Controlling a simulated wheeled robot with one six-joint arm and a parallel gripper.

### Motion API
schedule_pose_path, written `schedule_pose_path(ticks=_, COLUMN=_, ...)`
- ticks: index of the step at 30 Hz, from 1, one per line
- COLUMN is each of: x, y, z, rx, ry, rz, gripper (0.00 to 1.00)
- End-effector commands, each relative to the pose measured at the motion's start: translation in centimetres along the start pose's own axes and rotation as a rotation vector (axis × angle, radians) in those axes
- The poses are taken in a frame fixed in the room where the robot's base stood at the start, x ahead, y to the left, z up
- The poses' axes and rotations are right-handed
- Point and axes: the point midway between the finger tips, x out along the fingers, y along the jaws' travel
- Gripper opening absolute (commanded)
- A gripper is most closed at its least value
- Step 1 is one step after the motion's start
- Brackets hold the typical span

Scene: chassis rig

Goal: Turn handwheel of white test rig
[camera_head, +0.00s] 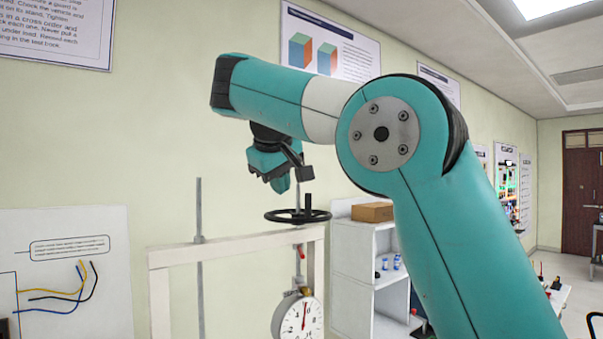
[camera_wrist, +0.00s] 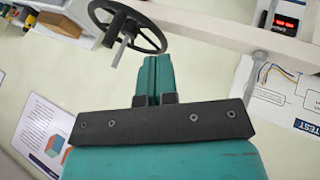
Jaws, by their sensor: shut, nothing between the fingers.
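The white test rig (camera_head: 230,243) is a pale frame with a top crossbeam, standing in front of the wall. Its black handwheel (camera_head: 297,216) lies flat above the crossbeam, with a dial gauge (camera_head: 298,318) hanging below. My gripper (camera_head: 281,187) is above the handwheel and slightly left of it, pointing down and apart from it. In the wrist view my gripper's teal fingers (camera_wrist: 154,62) are together with nothing between them. The handwheel (camera_wrist: 150,40) shows just beyond the fingertips, with a spoke and a thin metal spindle visible. The crossbeam (camera_wrist: 215,30) runs past it.
A thin vertical metal rod (camera_head: 199,225) rises through the crossbeam left of the handwheel. A white shelf (camera_head: 352,262) with a cardboard box (camera_head: 373,212) stands right of the rig. A board with coloured wires (camera_head: 70,275) is at left.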

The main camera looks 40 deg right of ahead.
Motion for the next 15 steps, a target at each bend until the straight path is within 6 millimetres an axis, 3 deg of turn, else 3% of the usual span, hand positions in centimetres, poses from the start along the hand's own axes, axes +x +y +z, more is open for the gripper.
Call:
schedule_pose_path(ticks=1, x=-1.3, y=0.9, z=-0.7, rx=0.028, ry=-0.006, rz=0.0, gripper=0.0)
schedule_pose_path(ticks=6, x=-2.1, y=1.6, z=-0.6, rx=0.073, ry=-0.018, rz=-0.002, gripper=0.0)
schedule_pose_path(ticks=15, x=0.1, y=1.7, z=-0.3, rx=0.076, ry=-0.024, rz=0.001, gripper=0.0)
